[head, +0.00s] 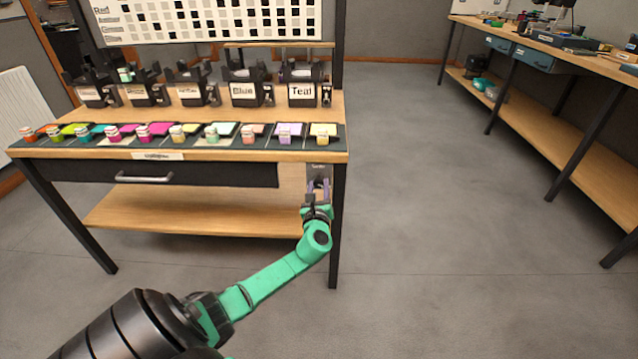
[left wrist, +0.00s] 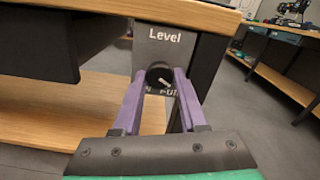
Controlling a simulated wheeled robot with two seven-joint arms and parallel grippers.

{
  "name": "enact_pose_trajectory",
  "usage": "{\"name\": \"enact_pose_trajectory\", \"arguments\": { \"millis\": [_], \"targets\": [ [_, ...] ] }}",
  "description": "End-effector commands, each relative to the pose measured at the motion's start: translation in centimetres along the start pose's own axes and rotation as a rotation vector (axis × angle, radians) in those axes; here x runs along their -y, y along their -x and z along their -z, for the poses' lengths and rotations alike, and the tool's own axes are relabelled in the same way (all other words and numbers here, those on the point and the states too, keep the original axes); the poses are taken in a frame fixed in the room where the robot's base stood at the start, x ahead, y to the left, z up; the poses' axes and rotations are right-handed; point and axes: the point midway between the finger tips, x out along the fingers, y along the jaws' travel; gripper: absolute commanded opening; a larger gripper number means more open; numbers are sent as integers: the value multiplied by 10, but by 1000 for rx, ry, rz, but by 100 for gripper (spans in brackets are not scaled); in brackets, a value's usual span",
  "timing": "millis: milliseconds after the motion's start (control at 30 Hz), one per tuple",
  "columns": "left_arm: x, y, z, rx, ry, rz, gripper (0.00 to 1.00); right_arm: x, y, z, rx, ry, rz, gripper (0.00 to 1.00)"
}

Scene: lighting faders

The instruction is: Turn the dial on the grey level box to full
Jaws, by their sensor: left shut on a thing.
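The grey level box (left wrist: 178,45), marked "Level", hangs under the table's front edge beside the right front leg. Its black dial (left wrist: 159,74) has a pale pointer mark that slants down to the right. Lettering below the dial, partly hidden by my gripper, seems to end in "full". My left gripper (left wrist: 160,80) has its two purple fingers on either side of the dial, shut on it. In the head view the box (head: 319,170) is small, with my left gripper (head: 318,188) right at it. My right gripper does not show.
The table (head: 200,155) has a drawer with a metal handle (head: 145,178) left of the box and a lower wooden shelf (head: 190,213). Colour swatches with small jars and labelled black holders (head: 246,90) stand on top. The floor to the right is clear up to another bench (head: 560,130).

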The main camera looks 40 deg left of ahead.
Motion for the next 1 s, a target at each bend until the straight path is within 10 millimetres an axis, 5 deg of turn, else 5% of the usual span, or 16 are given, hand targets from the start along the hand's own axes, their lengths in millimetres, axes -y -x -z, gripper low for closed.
{"name": "enact_pose_trajectory", "arguments": {
  "millis": [500, 1000],
  "targets": [
    [-1, 1, 3, -6, -259, 1, 0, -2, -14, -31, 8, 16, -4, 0],
    [-1, 1, 3, -6, -278, 2, 0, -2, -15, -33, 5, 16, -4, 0]
  ]
}}
